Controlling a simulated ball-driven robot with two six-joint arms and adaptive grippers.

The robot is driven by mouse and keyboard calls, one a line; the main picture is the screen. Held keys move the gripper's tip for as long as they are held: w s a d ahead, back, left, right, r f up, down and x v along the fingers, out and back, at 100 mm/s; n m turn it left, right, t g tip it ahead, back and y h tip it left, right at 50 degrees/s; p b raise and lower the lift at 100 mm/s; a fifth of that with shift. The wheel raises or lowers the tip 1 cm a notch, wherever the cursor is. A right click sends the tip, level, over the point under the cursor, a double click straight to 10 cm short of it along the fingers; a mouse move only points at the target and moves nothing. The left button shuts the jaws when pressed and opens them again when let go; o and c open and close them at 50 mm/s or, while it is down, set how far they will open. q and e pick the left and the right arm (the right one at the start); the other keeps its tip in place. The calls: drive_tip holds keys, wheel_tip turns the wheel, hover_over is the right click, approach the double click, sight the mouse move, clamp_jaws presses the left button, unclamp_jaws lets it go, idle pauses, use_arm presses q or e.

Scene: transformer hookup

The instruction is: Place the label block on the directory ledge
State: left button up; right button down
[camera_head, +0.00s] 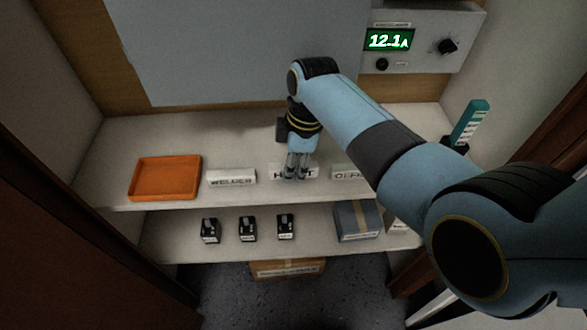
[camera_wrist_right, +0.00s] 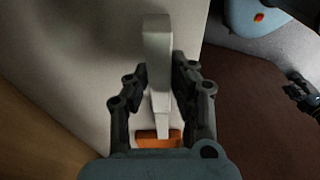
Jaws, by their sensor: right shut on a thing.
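My right gripper (camera_head: 297,173) is shut on the middle white label block (camera_head: 279,171). Its fingers hide the middle of the lettering, leaving an H and a T. In the right wrist view the block (camera_wrist_right: 157,55) sits between the two fingers (camera_wrist_right: 159,85). The block is at the shelf top; I cannot tell whether it still touches it. A white block marked WELDER (camera_head: 231,177) lies to its left, and another marked with OFF (camera_head: 345,172) lies to its right, partly behind my arm. I cannot make out a directory ledge.
An orange tray (camera_head: 165,178) is on the shelf's left. Several black breakers (camera_head: 248,229) and a blue box (camera_head: 357,221) are on the lower shelf. A grey panel (camera_head: 240,50) stands behind, a meter reading 12.1 A (camera_head: 389,40) at upper right. A teal-handled object (camera_head: 470,122) stands right.

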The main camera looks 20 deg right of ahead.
drive_tip(key=shift+f, duration=0.65)
drive_tip(key=shift+f, duration=0.15)
drive_tip(key=c, duration=1.2)
unclamp_jaws()
drive_tip(key=shift+o, duration=0.2)
